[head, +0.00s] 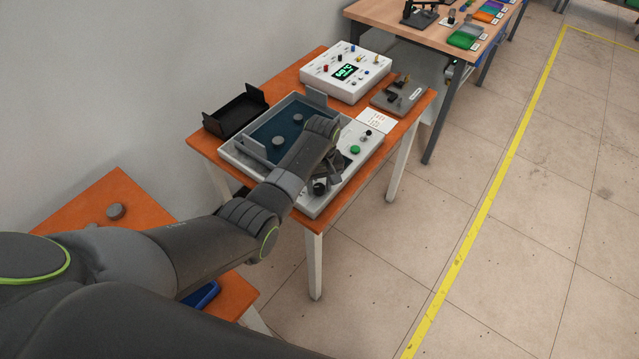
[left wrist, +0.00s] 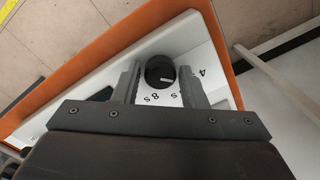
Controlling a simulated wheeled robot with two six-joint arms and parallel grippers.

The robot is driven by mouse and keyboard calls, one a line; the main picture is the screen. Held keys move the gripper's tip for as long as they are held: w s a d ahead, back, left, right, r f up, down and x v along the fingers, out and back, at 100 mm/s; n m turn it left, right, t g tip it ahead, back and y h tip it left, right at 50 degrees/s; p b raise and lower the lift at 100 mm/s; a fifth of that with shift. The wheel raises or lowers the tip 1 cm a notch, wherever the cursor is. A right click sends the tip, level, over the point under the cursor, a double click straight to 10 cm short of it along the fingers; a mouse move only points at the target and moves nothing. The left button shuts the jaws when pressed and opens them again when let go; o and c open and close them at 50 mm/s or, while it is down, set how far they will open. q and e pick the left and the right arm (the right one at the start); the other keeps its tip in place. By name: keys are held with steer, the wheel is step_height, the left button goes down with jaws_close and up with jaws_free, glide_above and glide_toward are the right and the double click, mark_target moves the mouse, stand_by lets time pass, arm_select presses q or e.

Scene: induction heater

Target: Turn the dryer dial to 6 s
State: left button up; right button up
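The dryer (head: 322,197) is a white and grey box with a blue-green tray area, on an orange table. Its black dial (head: 319,187) sits at the front corner of its white panel. In the left wrist view the round black dial (left wrist: 160,72) has a white mark at its lower right. Printed "8 s" and "4" show near it; a label between them is partly covered by the right-hand finger. My left gripper (left wrist: 159,88) is open, with one finger on each side of the dial. A narrow gap shows on the left; contact on the right cannot be told. My right gripper is not in view.
A green button (head: 355,150) and a small black knob (head: 367,134) sit farther along the panel. A black bin (head: 236,113), a white control box (head: 347,72) and a grey fixture (head: 400,95) share the table. The floor to the right is clear.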

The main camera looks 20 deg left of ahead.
arm_select(q)
steer(key=c, duration=0.6)
steer(key=shift+r+m+p, duration=0.15)
steer(key=shift+m+p, duration=0.45)
steer(key=shift+m, duration=0.1)
steer(key=shift+m+p, duration=0.7)
steer(key=shift+m, duration=0.4)
steer(key=m+p, duration=0.1)
steer(key=m, duration=0.2)
steer(key=shift+m+p, duration=0.55)
steer(key=shift+m, duration=0.55)
steer(key=o, duration=1)
